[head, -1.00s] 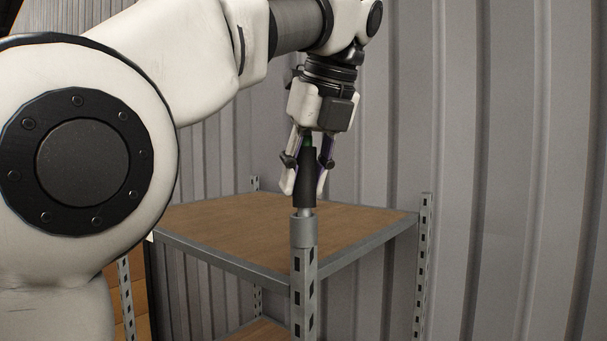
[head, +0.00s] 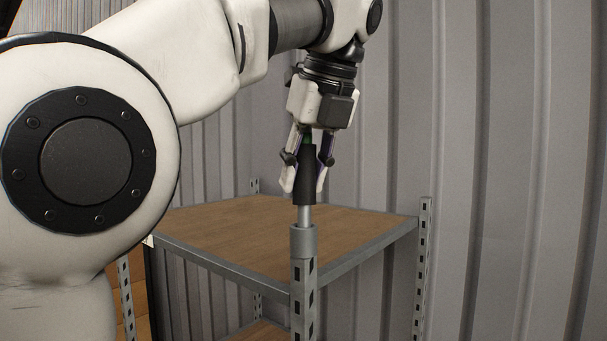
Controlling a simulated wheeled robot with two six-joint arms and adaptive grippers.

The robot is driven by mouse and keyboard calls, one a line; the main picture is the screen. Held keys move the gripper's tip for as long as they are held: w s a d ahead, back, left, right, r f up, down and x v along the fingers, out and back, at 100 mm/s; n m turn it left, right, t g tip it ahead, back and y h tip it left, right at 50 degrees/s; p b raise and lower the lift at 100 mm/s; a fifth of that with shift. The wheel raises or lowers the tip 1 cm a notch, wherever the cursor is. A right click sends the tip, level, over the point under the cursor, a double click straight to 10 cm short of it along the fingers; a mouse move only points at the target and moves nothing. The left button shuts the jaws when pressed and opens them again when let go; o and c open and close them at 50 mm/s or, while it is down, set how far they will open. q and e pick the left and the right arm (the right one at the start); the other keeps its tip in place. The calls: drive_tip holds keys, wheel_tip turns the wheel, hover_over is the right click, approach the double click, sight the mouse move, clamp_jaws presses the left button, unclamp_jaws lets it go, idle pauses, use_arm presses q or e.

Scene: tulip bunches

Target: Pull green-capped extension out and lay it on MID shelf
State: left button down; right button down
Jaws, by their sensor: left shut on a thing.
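My left gripper (head: 306,172) points down and is shut on the green-capped extension (head: 305,188). The extension has a black sleeve, with a bit of green showing at its top between the fingers, and a thin silver shaft below. It stands upright. The shaft's lower end is inside a grey metal socket (head: 303,241) on top of the shelf's front corner post, so its tip is hidden. The shelf's wooden board (head: 240,226) lies behind and below the gripper; part of a lower board (head: 262,331) shows beneath it. My right gripper is not in view.
The visible part of the upper board is bare. Slotted metal posts (head: 422,265) rise at the shelf's corners, a little above the board. A grey corrugated wall (head: 520,170) stands close behind and to the right.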

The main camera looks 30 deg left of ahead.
sight(307, 137)
use_arm(q)
drive_tip(key=shift+r+p, duration=0.3)
drive_tip(key=shift+r, duration=1.45)
